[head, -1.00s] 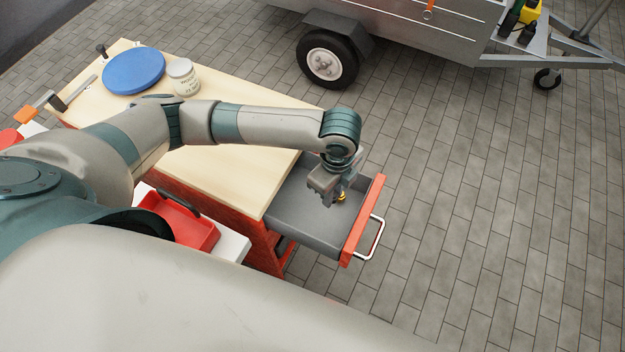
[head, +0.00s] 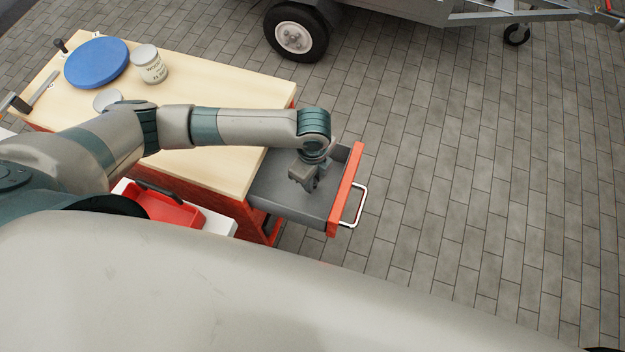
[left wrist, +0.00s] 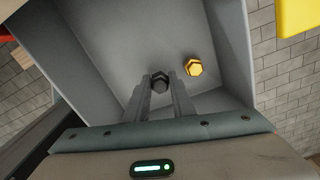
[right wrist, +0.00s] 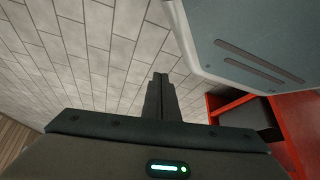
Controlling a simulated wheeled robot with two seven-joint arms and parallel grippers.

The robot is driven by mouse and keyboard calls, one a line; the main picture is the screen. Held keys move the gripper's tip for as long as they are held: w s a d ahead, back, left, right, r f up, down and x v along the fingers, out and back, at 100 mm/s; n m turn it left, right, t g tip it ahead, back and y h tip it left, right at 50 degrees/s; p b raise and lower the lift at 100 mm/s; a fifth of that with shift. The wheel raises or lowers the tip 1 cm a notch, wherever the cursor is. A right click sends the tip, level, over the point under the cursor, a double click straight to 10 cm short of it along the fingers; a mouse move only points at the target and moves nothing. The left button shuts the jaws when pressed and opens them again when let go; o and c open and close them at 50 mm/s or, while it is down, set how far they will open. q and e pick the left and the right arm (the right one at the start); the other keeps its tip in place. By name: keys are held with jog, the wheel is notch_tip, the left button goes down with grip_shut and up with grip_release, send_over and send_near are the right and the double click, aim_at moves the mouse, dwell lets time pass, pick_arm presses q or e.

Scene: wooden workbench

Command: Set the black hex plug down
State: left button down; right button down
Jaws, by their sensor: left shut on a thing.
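The black hex plug (left wrist: 160,81) shows between the fingertips of my left gripper (left wrist: 164,92) in the left wrist view. My left gripper is shut on it, inside the open grey drawer (head: 280,199). The drawer's inside also shows in the left wrist view (left wrist: 100,45). I cannot tell whether the plug touches the drawer floor. In the head view my left gripper (head: 312,187) hides the plug. My right gripper (right wrist: 160,85) is shut and empty over the paving in the right wrist view.
A yellow hex plug (left wrist: 194,66) lies in the drawer, just right of the black one. The drawer has a red front (head: 347,190) with a metal handle (head: 357,207). The workbench top (head: 215,170) carries a blue disc (head: 97,63) and a labelled jar (head: 149,65).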

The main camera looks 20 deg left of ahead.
pick_arm(q)
jog(key=shift+f, duration=0.85)
pick_arm(e)
jog(key=shift+s+d+f, duration=0.15)
jog(key=shift+s+f, duration=0.15)
jog(key=shift+s, duration=0.25)
pick_arm(q)
jog(key=shift+f, duration=0.2)
pick_arm(e)
jog(key=shift+w, duration=0.15)
pick_arm(q)
jog(key=c, duration=1.5)
grip_release()
pick_arm(e)
jog(key=shift+w+r, duration=0.1)
jog(key=shift+r, duration=0.05)
pick_arm(q)
jog(key=shift+r, duration=0.2)
